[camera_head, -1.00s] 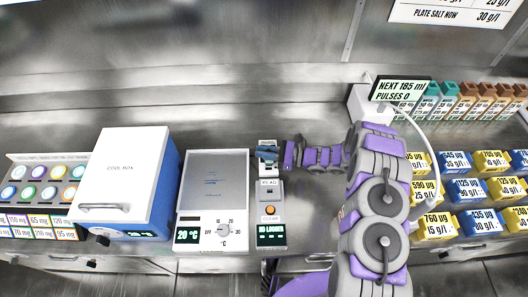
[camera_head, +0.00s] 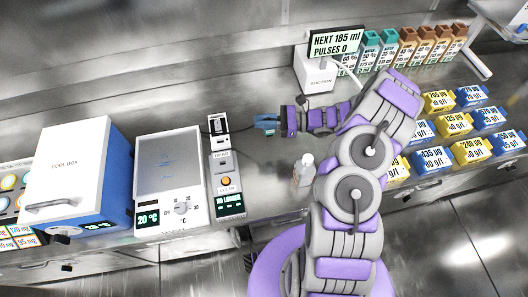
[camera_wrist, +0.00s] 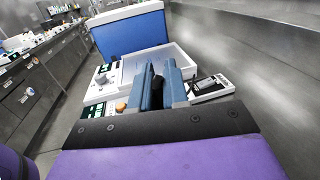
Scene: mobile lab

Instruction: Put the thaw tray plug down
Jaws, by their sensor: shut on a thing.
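My gripper (camera_head: 266,124) is held over the counter, just right of the narrow reader. In the wrist view its blue fingers (camera_wrist: 160,88) are shut on a small black plug (camera_wrist: 157,93); the plug is mostly hidden between them. The head view does not show the plug clearly. The thaw tray (camera_head: 169,164) is the white unit with a grey plate, a dial and a 20 °C display, left of the reader. It also shows beyond my fingers in the wrist view (camera_wrist: 128,72).
The narrow reader (camera_head: 225,170) stands between the tray and my gripper. A cool box (camera_head: 70,165) stands at left. A small white bottle (camera_head: 304,170) is beside my arm. A dispenser (camera_head: 315,72) stands behind. Yellow and blue boxes (camera_head: 455,124) fill the right. Counter around my gripper is bare.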

